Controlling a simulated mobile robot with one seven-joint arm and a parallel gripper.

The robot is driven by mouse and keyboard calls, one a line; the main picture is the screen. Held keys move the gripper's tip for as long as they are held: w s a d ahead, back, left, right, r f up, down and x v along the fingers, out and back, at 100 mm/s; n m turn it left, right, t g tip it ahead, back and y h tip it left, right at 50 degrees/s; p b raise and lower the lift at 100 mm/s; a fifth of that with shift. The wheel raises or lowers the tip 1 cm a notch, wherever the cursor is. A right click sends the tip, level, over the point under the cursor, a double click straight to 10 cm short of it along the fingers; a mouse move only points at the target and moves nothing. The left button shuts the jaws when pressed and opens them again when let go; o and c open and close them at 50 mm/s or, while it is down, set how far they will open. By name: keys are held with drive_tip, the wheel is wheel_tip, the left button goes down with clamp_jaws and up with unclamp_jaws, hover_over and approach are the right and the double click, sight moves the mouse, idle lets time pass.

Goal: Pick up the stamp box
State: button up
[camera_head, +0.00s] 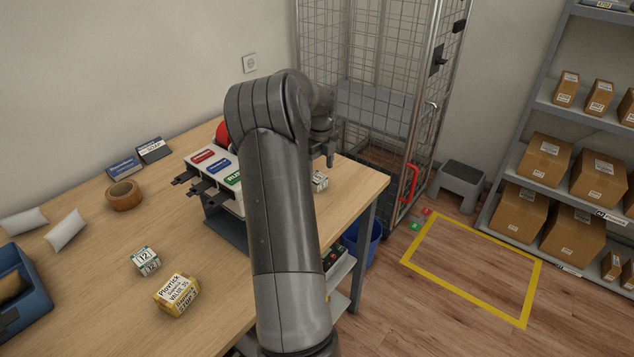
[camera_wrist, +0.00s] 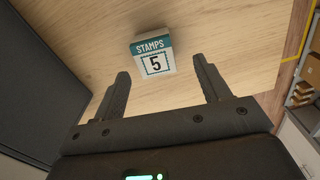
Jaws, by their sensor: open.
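A small white stamp box (camera_wrist: 154,58) with a teal band reading STAMPS and a framed 5 lies on the wooden counter in the wrist view. It is ahead of my open, empty gripper (camera_wrist: 163,85), beyond the fingertips and roughly centred between them. In the head view, a small white box (camera_head: 321,181) that appears to be the same one sits near the counter's right end, partly hidden by my arm. My gripper (camera_head: 329,158) shows above it there. A similar small box (camera_head: 146,261) marked 12 stands at the front left of the counter.
A yellow and white box (camera_head: 177,294) stands near the counter's front. A sorter with coloured labels (camera_head: 215,172) stands left of my arm. A wire cage (camera_head: 375,90) stands behind the counter's right end.

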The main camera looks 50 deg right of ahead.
sight(317, 176)
drive_tip(key=f, duration=0.4)
drive_tip(key=shift+w+a+f, duration=0.25)
drive_tip(key=shift+w+f, duration=0.05)
drive_tip(key=shift+f, duration=0.1)
drive_tip(key=c, duration=1.1)
drive_tip(key=shift+r, duration=0.1)
drive_tip(key=r, duration=0.4)
drive_tip(key=shift+s+d+r, duration=0.1)
drive_tip(key=shift+s+r, duration=0.2)
drive_tip(key=shift+s, duration=0.05)
drive_tip(key=s+r, duration=0.2)
drive_tip(key=s, duration=0.1)
drive_tip(key=s+d+r, duration=0.1)
drive_tip(key=s+r, duration=0.1)
drive_tip(key=s, duration=0.2)
drive_tip(key=s+r, duration=0.2)
drive_tip(key=s, duration=0.1)
drive_tip(key=shift+s+d+r, duration=0.2)
drive_tip(key=shift+s+d, duration=0.2)
